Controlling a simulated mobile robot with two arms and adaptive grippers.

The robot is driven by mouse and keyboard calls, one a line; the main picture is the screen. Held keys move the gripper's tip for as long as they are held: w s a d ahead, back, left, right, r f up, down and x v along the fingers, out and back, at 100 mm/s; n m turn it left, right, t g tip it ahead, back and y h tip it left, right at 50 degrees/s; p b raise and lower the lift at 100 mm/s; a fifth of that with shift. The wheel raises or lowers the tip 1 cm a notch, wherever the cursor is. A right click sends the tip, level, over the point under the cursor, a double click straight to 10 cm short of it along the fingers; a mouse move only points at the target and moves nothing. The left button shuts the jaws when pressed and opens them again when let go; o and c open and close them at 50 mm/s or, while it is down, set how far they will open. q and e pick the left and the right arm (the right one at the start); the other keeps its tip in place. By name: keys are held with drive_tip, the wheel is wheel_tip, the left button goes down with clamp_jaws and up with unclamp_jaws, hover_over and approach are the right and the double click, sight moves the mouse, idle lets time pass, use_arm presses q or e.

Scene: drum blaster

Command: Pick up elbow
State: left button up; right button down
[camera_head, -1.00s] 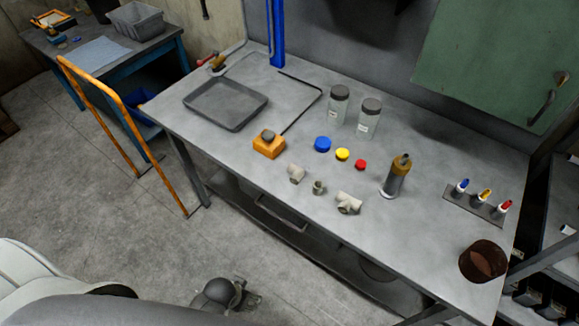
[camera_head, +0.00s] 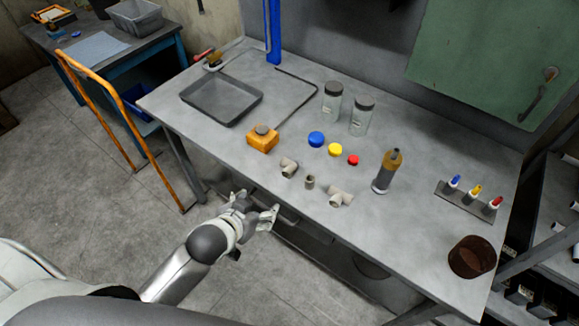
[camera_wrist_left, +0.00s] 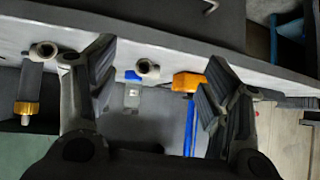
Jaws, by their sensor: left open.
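The elbow (camera_head: 289,168), a small beige-grey pipe fitting, lies on the grey workbench (camera_head: 225,150) near its front edge. A short coupling (camera_head: 310,182) and a tee-shaped fitting (camera_head: 340,197) lie to its right. My left gripper (camera_head: 257,206) is open and empty in front of the bench edge, short of the elbow. In the left wrist view the elbow (camera_wrist_left: 148,69) shows its round opening between the spread fingers (camera_wrist_left: 160,65), some distance beyond them. The tee (camera_wrist_left: 43,51) shows at the left there. My right gripper is not in view.
An orange block (camera_head: 262,141) stands left of the elbow. Behind lie blue (camera_head: 316,139), yellow (camera_head: 335,149) and red (camera_head: 353,160) caps, with two jars further back. A bottle (camera_head: 386,171) stands to the right. A drawer handle is under the bench edge.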

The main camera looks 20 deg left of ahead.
sight(289, 163)
use_arm(q)
drive_tip(key=w+t+h, duration=0.1)
drive_tip(key=w, duration=0.3)
drive_tip(key=w+d+t, duration=0.1)
drive_tip(key=w, duration=0.3)
drive_tip(key=w+d+m+t+h+p, duration=0.1)
drive_tip(key=w, duration=0.4)
drive_tip(key=shift+d+f+h, duration=0.1)
drive_tip(key=shift+f+h, duration=0.2)
drive_tip(key=shift+f, duration=0.05)
drive_tip(key=shift+x, duration=2.1)
drive_tip(key=shift+c, duration=0.4)
drive_tip(key=c, duration=1.2)
